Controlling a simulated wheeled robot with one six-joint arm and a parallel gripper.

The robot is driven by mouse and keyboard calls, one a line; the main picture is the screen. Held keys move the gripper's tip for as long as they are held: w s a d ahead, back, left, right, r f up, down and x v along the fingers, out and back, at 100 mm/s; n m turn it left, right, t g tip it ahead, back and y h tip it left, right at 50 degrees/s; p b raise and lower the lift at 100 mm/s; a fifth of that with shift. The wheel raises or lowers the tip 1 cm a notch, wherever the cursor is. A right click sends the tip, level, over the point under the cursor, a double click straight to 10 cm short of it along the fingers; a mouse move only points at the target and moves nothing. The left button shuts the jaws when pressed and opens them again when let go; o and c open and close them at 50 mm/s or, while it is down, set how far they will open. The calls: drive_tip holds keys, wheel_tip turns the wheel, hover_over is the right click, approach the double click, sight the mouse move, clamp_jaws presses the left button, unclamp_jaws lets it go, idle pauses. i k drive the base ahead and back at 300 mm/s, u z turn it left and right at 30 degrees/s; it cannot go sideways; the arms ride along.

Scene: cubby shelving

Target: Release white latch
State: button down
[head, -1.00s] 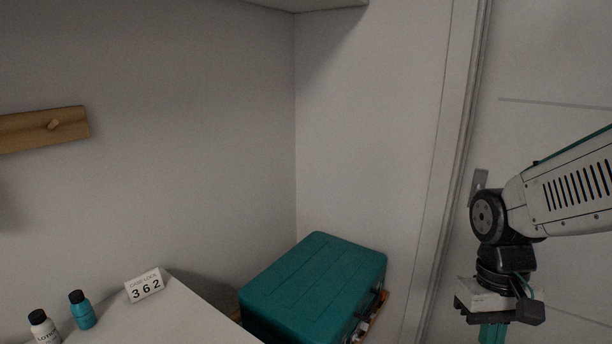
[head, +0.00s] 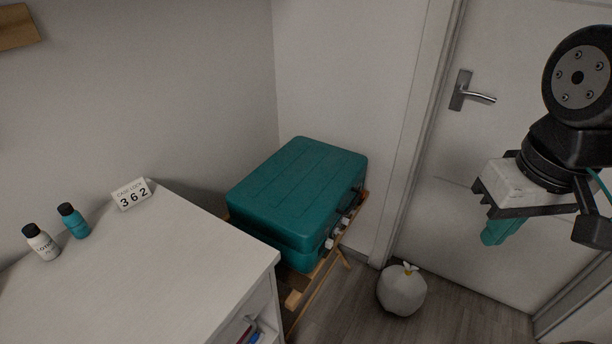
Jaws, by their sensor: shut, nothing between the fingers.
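A teal hard case (head: 298,190) lies closed on a wooden rack in the corner. Small white parts (head: 332,242), which look like the latch hardware, show on its right-facing side; they are too small to tell their exact state. A sign (head: 131,194) reading "CASE LOCK 362" stands on the white cabinet. My gripper (head: 494,236), with teal fingers pointing down, is shut and empty. It is in the air at the right, in front of the door and well apart from the case.
The wooden rack (head: 294,299) carries the case. A white cabinet (head: 150,285) with two bottles (head: 73,220) stands at the left. A tied white bag (head: 402,290) sits on the floor by the door (head: 440,215). Some floor is clear around the bag.

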sight(328, 244)
drive_tip(key=k, duration=0.65)
drive_tip(key=z, duration=0.6)
drive_tip(key=i, duration=1.3)
drive_tip(key=u, duration=0.7)
